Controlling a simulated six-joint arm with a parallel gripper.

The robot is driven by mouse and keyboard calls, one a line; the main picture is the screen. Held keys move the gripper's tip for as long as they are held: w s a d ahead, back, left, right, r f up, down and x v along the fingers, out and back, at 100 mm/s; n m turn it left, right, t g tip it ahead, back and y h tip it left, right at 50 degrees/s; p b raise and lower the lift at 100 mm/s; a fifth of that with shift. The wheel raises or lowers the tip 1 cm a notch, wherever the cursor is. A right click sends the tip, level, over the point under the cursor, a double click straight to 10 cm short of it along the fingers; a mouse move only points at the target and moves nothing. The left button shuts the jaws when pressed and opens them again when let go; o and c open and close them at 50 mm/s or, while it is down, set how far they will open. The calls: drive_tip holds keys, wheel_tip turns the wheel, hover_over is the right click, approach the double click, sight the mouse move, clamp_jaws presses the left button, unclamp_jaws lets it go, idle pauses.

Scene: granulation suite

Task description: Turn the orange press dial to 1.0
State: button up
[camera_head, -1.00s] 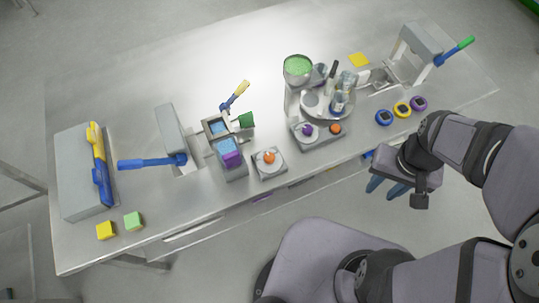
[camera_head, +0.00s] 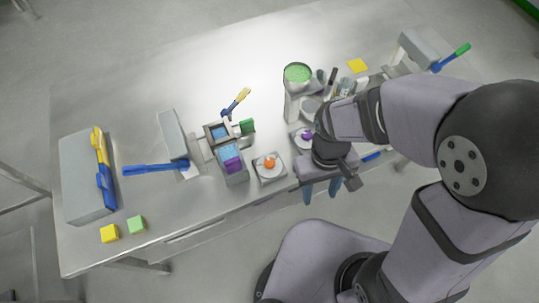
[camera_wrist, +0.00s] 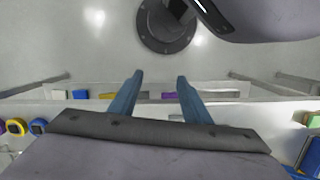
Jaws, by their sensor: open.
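An orange dial (camera_head: 270,162) sits on a small grey square base near the table's front edge, left of my gripper in the head view. I cannot read its setting. A second orange knob, seen earlier at the front of the turntable unit, is now hidden behind my arm. My gripper (camera_head: 320,192) is open and empty, just beyond the front edge, right of the visible dial and apart from it. In the wrist view its two blue fingers (camera_wrist: 159,80) stand apart with nothing between them. No orange dial can be made out there.
A container with blue contents and a purple part (camera_head: 233,163) stands left of the dial. A purple knob (camera_head: 307,135) is close to my arm. A green-filled hopper (camera_head: 298,73) stands behind. Yellow (camera_head: 109,233) and green (camera_head: 137,224) cubes lie front left. The table's back middle is clear.

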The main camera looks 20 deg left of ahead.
drive_tip(key=w+a, duration=0.1)
drive_tip(key=a, duration=0.9)
drive_tip(key=r+m+t+y, duration=0.1)
drive_tip(key=r+m+t, duration=0.1)
drive_tip(key=m, duration=0.4)
hover_over(269, 162)
drive_tip(key=shift+f+p, duration=0.1)
drive_tip(key=shift+p, duration=0.2)
drive_tip(key=shift+w+m, duration=0.1)
drive_tip(key=shift+m, duration=0.7)
drive_tip(key=m, duration=0.3)
drive_tip(key=shift+f+p, duration=0.85)
drive_tip(key=shift+f, duration=2.75)
drive_tip(key=c, duration=1)
drive_tip(key=shift+c, duration=0.2)
